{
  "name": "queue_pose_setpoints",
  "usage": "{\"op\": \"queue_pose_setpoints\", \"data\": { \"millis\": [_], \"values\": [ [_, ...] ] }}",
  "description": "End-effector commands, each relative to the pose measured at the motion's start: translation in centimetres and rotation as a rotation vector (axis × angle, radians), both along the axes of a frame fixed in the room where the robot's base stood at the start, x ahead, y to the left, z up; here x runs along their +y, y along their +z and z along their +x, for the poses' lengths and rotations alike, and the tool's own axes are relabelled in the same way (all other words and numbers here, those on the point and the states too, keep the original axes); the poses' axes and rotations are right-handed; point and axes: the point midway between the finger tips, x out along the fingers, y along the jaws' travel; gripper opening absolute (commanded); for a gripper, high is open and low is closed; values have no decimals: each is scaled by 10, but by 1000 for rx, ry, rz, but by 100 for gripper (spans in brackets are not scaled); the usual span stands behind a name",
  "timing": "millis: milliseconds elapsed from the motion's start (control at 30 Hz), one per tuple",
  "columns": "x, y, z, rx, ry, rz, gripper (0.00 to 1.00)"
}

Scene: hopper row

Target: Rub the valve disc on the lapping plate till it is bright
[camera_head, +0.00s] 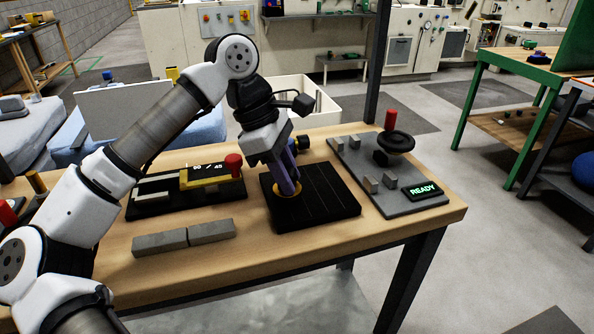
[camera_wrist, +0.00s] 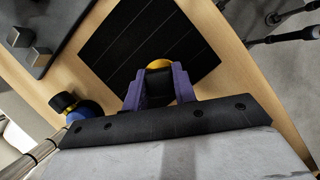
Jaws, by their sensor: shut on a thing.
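The lapping plate (camera_head: 335,205) is a black square slab with thin grooves, lying flat on the wooden bench; it also shows in the wrist view (camera_wrist: 186,22). The valve disc (camera_head: 286,196) is a small yellow-gold disc near the left part of the plate. In the wrist view its gold edge (camera_wrist: 159,64) shows beyond my fingertips. My gripper (camera_head: 287,184), with purple fingers, points down and is shut on the disc's dark upper part. The disc appears to rest on the plate, but its underside and face are hidden, so its brightness cannot be seen.
A grey fixture (camera_head: 400,196) with a black handwheel, red knob and READY display (camera_head: 422,190) stands right. A black gauge stand (camera_head: 145,204) with a yellow bar and red knob stands left. A blue bottle (camera_wrist: 84,110) stands behind the plate.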

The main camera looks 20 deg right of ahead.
Motion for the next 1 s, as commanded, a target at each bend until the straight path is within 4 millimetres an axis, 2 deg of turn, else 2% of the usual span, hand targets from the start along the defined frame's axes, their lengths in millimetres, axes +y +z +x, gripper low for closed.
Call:
{"op": "queue_pose_setpoints", "data": {
  "millis": [267,767,1000],
  "values": [
    [0,3,0,-1,-1,-1,1],
    [-1,59,0,-1,1,-2,1],
    [-1,61,0,-1,-1,-1,1]
  ]
}}
